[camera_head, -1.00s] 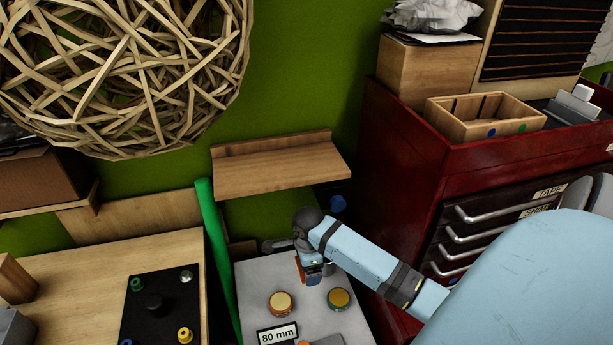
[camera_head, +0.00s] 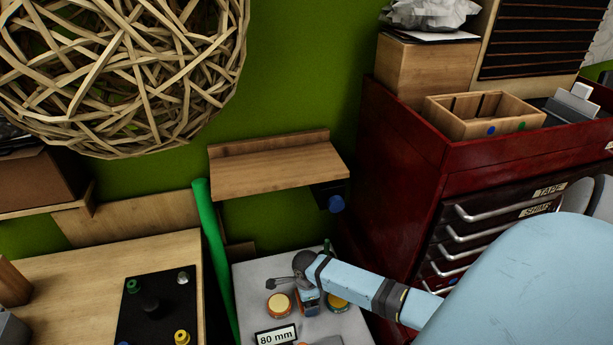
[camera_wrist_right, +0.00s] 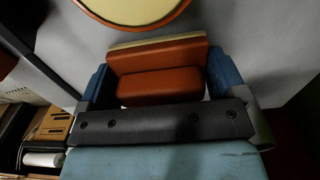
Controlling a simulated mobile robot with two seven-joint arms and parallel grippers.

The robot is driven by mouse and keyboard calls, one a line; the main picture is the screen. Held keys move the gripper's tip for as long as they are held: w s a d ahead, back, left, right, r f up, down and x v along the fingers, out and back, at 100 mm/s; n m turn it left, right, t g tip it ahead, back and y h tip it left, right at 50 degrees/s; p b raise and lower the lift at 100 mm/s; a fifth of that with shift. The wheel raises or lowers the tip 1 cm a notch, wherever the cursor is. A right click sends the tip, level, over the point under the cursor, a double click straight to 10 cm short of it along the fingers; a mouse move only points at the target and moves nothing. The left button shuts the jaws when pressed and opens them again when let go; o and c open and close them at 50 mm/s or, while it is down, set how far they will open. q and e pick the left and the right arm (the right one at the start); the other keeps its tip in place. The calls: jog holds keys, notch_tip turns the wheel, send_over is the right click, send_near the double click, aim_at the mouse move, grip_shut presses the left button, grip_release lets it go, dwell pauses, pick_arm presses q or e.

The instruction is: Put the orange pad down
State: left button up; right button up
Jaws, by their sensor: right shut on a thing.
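My right gripper (camera_head: 310,306) is over the grey worktop (camera_head: 252,275), between two round discs. In the right wrist view the gripper (camera_wrist_right: 160,90) has its blue fingers on both sides of the orange pad (camera_wrist_right: 160,86), shut on it. The pad has a pale tan layer along its far edge. In the head view the gripper mostly hides the pad. I cannot tell whether the pad touches the worktop. My left gripper is not in view.
A pale-topped disc with an orange rim (camera_head: 278,304) lies left of the gripper. A second disc (camera_head: 338,301) is partly hidden behind it. An "80 mm" label (camera_head: 276,336) lies in front. A green pole (camera_head: 214,260) and a red cabinet (camera_head: 420,170) flank the worktop.

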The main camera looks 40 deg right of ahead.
jog(key=o, duration=0.7)
jog(key=shift+f, duration=0.1)
jog(key=shift+c, duration=0.2)
